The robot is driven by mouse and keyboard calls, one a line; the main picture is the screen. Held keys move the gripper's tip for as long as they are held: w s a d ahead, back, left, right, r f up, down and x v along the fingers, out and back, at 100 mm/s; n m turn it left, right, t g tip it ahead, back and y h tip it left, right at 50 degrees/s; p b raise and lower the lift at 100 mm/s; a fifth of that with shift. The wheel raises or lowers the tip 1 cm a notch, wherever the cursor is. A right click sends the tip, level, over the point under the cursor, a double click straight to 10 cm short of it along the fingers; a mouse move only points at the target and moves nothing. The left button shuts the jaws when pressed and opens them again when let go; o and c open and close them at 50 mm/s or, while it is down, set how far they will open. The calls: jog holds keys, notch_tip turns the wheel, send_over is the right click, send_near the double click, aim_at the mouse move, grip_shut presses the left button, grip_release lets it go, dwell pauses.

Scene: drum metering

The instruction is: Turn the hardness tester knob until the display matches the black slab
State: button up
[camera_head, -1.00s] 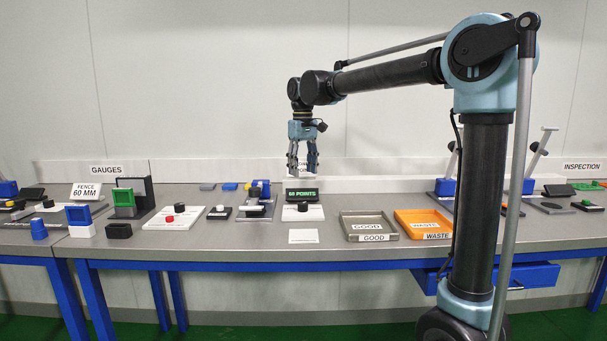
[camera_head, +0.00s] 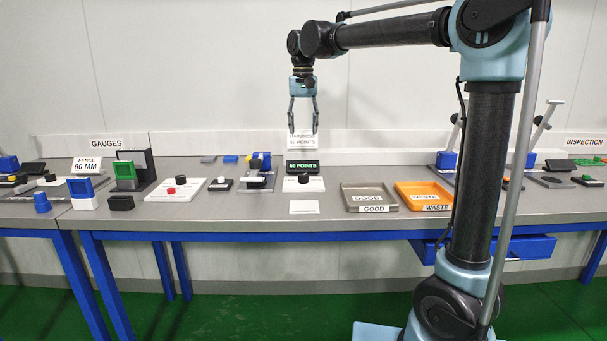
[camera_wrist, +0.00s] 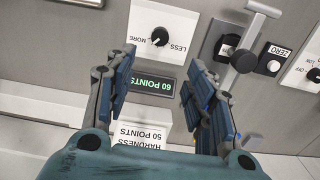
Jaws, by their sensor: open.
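The hardness tester's black knob (camera_head: 303,178) stands on a white plate in front of the dark display (camera_head: 303,167). The display shows green text, apparently 60 POINTS. In the wrist view the knob (camera_wrist: 160,37) has a white pointer mark between MORE and LESS, and the display (camera_wrist: 153,86) appears upside down. A white sign (camera_wrist: 141,135) behind it reads HARDNESS and apparently 50 POINTS. My gripper (camera_head: 303,132) is open and empty, pointing down above the tester, apart from the knob. I cannot tell which dark piece is the black slab.
A grey GOOD tray (camera_head: 369,198) and an orange WASTE tray (camera_head: 423,196) lie to the right. A fixture with a lever (camera_wrist: 243,45) and a ZERO button (camera_wrist: 273,66) stands beside the tester. A blank white card (camera_head: 304,207) lies in front.

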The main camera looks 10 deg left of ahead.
aim_at(303, 175)
notch_tip(303, 175, down, 16)
jog(key=shift+f, duration=0.15)
dwell(0.4)
jog(key=shift+c, duration=0.5)
jog(key=c, duration=1)
